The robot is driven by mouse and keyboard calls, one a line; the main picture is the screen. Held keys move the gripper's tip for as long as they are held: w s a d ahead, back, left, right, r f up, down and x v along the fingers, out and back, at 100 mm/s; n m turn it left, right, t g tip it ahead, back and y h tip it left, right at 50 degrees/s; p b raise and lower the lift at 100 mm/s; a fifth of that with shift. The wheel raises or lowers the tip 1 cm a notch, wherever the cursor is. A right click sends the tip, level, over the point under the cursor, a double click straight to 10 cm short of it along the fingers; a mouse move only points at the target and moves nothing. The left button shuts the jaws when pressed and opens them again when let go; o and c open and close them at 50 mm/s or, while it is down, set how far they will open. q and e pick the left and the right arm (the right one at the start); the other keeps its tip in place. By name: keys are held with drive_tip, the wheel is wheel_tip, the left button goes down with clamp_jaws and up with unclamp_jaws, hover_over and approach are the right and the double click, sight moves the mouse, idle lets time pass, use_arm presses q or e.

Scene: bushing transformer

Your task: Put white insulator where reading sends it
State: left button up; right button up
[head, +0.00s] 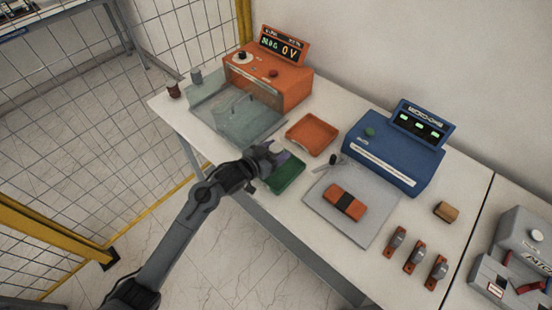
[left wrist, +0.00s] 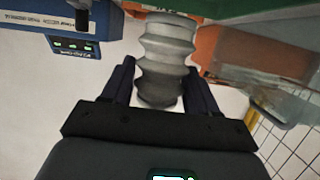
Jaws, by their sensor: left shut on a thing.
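The insulator (left wrist: 166,50) is a ribbed, pale grey-white piece, seen large in the left wrist view. My left gripper (left wrist: 160,90) is shut on it, with one dark finger on each side. In the head view my left gripper (head: 270,158) is at the left end of the green tray (head: 288,178), and the insulator cannot be made out clearly there. An empty orange tray (head: 312,136) lies just behind the green one. The orange tester (head: 268,82) has a display (head: 281,48) showing 0V. The blue micro-ohm meter (head: 395,153) has a display (head: 419,124) with small green readouts, too small to read.
A clear-walled enclosure (head: 232,120) fronts the orange tester. A grey mat (head: 340,222) bears an orange-and-black block (head: 345,203). Several orange-grey clamps (head: 415,254) and a brown block (head: 446,212) are at right. Yellow-framed mesh fencing stands left.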

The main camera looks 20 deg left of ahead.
use_arm(q)
drive_tip(key=shift+f, duration=2)
drive_tip(key=shift+f, duration=0.15)
drive_tip(key=o, duration=1.3)
